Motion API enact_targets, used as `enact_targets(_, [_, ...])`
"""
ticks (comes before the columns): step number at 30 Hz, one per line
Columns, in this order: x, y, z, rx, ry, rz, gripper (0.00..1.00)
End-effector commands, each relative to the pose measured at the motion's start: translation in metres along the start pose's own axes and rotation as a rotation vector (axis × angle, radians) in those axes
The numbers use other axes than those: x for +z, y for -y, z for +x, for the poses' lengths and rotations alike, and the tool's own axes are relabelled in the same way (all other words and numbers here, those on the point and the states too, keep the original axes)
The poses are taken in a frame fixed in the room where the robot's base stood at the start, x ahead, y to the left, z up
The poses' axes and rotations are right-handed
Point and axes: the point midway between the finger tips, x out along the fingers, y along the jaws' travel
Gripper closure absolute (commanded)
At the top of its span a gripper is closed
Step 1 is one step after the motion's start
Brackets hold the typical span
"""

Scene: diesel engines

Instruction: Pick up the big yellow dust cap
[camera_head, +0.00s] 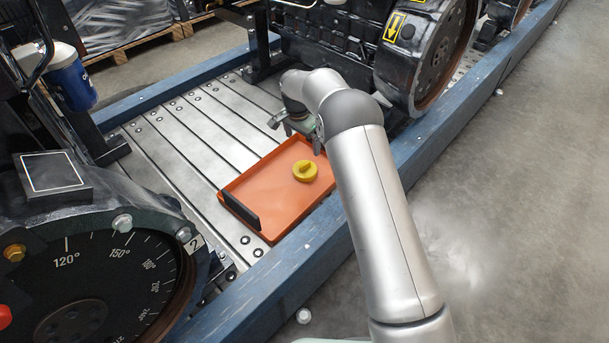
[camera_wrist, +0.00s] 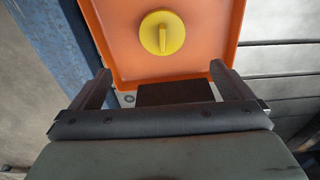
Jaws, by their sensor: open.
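The big yellow dust cap (camera_head: 305,171) lies in an orange tray (camera_head: 262,200) in the head view. It is round with a raised grip bar across its top. In the wrist view the cap (camera_wrist: 162,33) shows beyond the fingertips, near the middle of the tray floor (camera_wrist: 215,45). My gripper (camera_head: 297,127) is above the far end of the tray in the head view. In the wrist view my gripper (camera_wrist: 160,80) has its two fingers wide apart with nothing between them. It is apart from the cap.
The tray has a black handle (camera_head: 239,210) at its near-left end and rests on metal slats (camera_head: 185,140). A blue beam (camera_head: 330,245) runs along the right. Engines stand at the near left (camera_head: 90,270) and far right (camera_head: 425,55). A blue-and-white canister (camera_head: 72,80) is at the left.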

Motion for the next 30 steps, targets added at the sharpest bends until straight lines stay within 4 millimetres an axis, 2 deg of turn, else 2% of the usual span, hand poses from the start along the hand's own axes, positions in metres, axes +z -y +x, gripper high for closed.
enact_targets(1, [0.001, -0.001, 0.017, 0.002, 0.002, 0.0, 0.0])
enact_targets(9, [0.001, 0.0, 0.07, 0.0, 0.002, -0.002, 0.0])
enact_targets(19, [0.001, 0.001, 0.092, 0.0, 0.001, -0.002, 0.0])
enact_targets(27, [0.001, 0.005, 0.132, 0.001, 0.002, -0.001, 0.0])
enact_targets(30, [0.0, 0.005, 0.137, -0.001, 0.001, -0.002, 0.0])
